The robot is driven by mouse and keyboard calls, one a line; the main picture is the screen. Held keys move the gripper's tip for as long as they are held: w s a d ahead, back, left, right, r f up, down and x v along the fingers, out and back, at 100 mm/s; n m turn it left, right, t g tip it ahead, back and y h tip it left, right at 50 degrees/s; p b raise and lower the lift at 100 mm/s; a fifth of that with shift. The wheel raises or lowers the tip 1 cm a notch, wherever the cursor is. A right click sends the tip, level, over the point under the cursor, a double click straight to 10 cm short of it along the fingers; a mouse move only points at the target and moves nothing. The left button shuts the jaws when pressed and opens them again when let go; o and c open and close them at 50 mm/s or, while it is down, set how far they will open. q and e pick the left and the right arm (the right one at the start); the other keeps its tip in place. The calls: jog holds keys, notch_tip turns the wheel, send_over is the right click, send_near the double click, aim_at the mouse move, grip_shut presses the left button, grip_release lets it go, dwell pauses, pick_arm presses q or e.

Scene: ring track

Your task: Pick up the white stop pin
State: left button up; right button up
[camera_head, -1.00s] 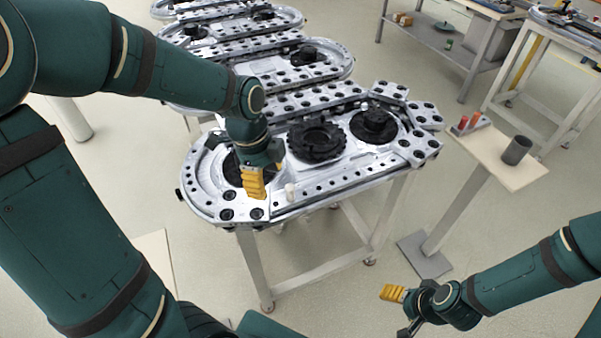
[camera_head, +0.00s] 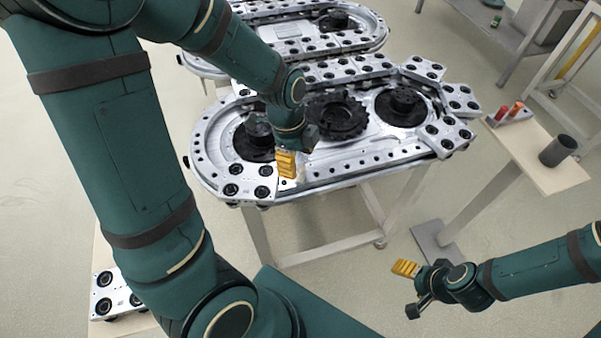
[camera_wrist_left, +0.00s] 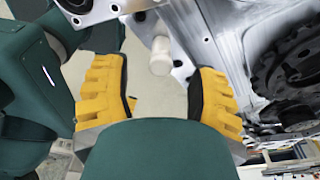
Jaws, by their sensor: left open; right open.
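The white stop pin (camera_wrist_left: 160,57) shows in the left wrist view as a short pale cylinder at the edge of the silver ring track (camera_wrist_left: 205,22). My left gripper (camera_wrist_left: 158,97) is open, its two yellow-padded fingers on either side of the pin in the picture; I see no contact. In the head view my left gripper (camera_head: 286,166) is over the near edge of the track (camera_head: 335,180), and it and the arm largely hide the pin. My right gripper (camera_head: 409,290) is open and empty, low at the right, away from the track.
Black gears (camera_head: 337,117) stand on the track close to my left gripper. A small stand (camera_head: 545,170) at the right bears red pieces (camera_head: 510,110) and a dark cup (camera_head: 558,150). Another track (camera_head: 285,30) lies behind. Open floor surrounds the track's legs.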

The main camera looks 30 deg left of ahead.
aim_at(300, 166)
pick_arm(q)
jog(key=f, duration=0.2)
jog(key=d+f+b, duration=0.1)
jog(key=f, duration=0.2)
jog(key=shift+w+f, duration=0.1)
grip_shut()
